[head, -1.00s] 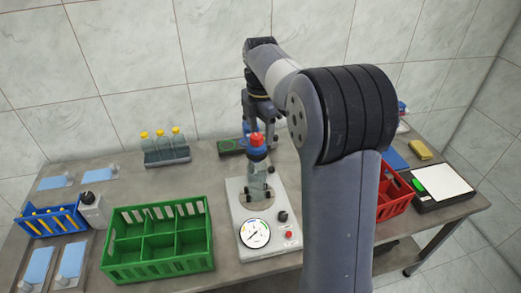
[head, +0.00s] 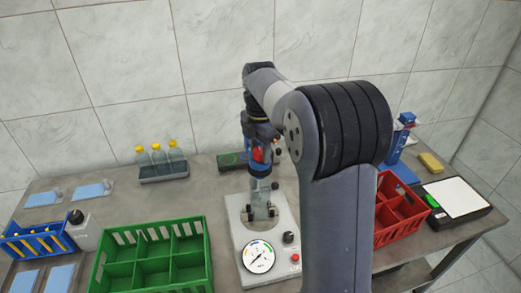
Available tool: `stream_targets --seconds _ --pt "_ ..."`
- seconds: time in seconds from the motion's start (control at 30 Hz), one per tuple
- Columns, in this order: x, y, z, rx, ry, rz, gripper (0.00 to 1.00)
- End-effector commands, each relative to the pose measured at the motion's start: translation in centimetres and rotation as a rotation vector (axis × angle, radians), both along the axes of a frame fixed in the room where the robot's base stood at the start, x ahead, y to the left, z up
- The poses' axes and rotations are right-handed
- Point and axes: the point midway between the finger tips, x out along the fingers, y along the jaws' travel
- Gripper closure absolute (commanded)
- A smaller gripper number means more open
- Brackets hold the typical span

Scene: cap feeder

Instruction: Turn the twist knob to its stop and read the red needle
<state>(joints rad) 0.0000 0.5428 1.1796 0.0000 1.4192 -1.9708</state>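The tester (head: 238,215) is a pale box on the bench with a round white dial (head: 258,257) at its front. The dial has coloured marks on its rim; the red needle is too small to read. A black knob (head: 289,238) sits right of the dial, above a red button (head: 295,258). A clear bottle (head: 261,192) stands upright on the tester, with a red cap (head: 258,154) on top. My gripper (head: 260,152) points down around the cap and partly hides it. Whether its fingers touch the cap cannot be told.
A green crate (head: 150,225) stands left of the tester and a red crate (head: 402,238) right, partly behind my arm. Bottles with yellow caps stand in a rack (head: 164,179) behind. A blue stand (head: 397,155) and a scale (head: 458,197) are at the right.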

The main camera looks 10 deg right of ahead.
Motion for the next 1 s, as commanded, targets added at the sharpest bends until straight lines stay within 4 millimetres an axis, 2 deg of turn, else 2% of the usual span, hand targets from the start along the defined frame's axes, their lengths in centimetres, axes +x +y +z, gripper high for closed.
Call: stream_targets --seconds 0.03,0.3,0.47,1.0 --pt "0.0 0.0 0.0 0.0 0.0 0.0 0.64" --pt "0.01 0.0 0.01 0.0 0.0 0.0 0.86" --pt "0.01 0.0 0.19 0.0 0.0 -0.053 0.86" --pt "0.01 0.0 0.23 0.0 0.0 -0.674 0.86"
